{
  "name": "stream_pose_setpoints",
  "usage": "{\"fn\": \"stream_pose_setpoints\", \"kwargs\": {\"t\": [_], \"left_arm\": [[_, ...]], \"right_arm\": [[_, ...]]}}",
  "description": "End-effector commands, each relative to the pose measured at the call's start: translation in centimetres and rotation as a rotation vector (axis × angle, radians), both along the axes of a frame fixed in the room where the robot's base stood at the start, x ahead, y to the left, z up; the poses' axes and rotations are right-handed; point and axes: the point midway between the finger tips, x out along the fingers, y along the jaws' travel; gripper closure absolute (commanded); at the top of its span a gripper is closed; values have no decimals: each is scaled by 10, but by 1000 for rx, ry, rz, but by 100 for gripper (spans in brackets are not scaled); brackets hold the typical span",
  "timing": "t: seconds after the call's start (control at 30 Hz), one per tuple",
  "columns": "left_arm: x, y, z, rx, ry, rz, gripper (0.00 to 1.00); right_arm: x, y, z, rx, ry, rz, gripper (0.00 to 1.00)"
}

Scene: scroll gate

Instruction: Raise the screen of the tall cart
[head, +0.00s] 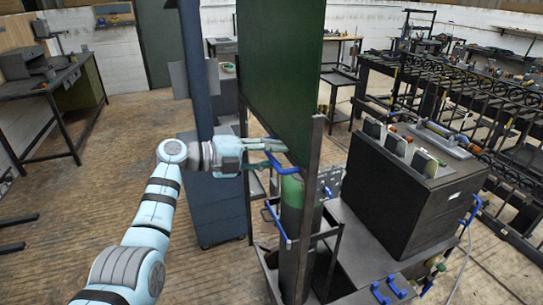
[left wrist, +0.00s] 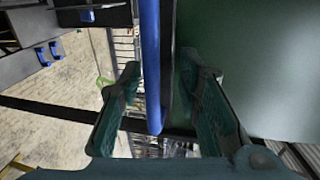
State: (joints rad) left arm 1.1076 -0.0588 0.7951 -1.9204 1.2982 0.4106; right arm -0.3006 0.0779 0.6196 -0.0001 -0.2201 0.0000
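The tall cart (head: 293,250) stands in the middle of the head view. Its dark green screen (head: 280,70) rises between upright posts, past the top edge of the picture. A blue handle (head: 287,170) is at the screen's lower edge. My left gripper (head: 272,156) is at this handle, coming in from the left. In the left wrist view, the two fingers are apart, and the blue handle (left wrist: 151,70) runs between them. A gap shows on both sides of the handle. My right gripper is in neither view.
A second blue handle (head: 277,222) sits lower on the cart. A dark box (head: 405,195) stands on the cart's right side. A blue-grey cabinet (head: 215,205) is close behind my left gripper.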

Motion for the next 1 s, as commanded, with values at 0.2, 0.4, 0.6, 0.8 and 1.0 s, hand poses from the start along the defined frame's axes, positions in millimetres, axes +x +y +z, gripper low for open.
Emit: {"fn": "stream_pose_setpoints", "kwargs": {"t": [0.2,0.4,0.6,0.8,1.0], "left_arm": [[-2,8,0,1,1,2,69],[-17,53,10,3,-1,4,69],[-33,98,20,2,0,2,69],[-38,111,24,1,1,-1,69],[-38,111,24,2,-4,-2,69]], "right_arm": [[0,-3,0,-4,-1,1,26],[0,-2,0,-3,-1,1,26],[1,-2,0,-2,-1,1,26],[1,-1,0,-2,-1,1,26],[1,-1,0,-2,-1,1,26]]}}
